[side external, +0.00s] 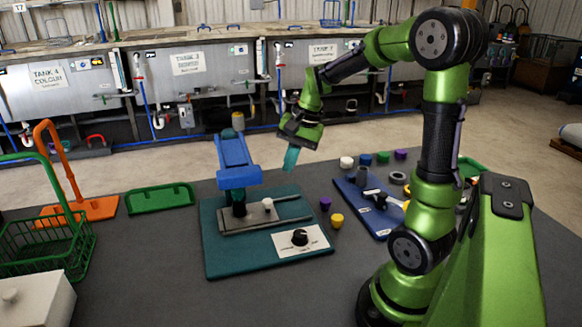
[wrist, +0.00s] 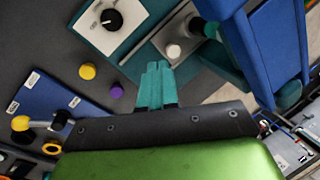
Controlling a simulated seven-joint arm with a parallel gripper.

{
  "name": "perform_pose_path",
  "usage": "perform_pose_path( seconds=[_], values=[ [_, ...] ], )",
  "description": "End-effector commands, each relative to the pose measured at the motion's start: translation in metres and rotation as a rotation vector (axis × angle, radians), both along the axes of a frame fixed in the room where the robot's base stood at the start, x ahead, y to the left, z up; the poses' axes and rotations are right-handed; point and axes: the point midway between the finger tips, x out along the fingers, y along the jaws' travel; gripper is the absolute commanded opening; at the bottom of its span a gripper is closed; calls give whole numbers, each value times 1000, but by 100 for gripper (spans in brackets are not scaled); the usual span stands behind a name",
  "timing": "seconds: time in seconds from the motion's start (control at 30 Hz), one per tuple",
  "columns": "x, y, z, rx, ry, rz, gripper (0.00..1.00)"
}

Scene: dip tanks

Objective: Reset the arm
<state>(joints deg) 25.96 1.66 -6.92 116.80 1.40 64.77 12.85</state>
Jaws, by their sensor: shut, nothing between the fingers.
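My green arm reaches over the table from the right. My gripper (side external: 291,158) hangs in the air just right of the blue upright of a teal-based device (side external: 215,250). In the wrist view the teal fingers of my gripper (wrist: 155,84) are together, with nothing between them. They point toward the device's base plate, near its white knob (wrist: 173,51). The gripper appears apart from the device. The black dial (side external: 299,237) on a white panel sits at the base's front right.
A blue board (side external: 366,212) with fittings lies right of the device. Purple (side external: 325,203) and yellow (side external: 337,221) caps lie between. A green tray (side external: 160,198), orange stand (side external: 90,208) and green basket (side external: 45,240) stand left. Labelled tanks (side external: 190,85) line the back.

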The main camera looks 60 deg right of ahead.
Motion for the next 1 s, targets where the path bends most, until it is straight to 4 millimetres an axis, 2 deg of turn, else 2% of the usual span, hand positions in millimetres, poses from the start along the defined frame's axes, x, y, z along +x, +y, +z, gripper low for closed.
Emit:
perform_pose_path(
  seconds=[0.03,0.2,0.3,0.4,0.5,0.63,1.0],
  values=[
    [-6,25,12,-50,-52,112,0],
    [-34,94,34,-213,-215,453,0],
    [-54,126,41,-294,-307,611,0],
    [-70,149,48,-344,-384,716,0],
    [-82,165,53,-365,-438,771,0],
    [-86,176,63,-377,-488,805,0],
    [-86,177,64,-373,-490,809,0]
  ],
)
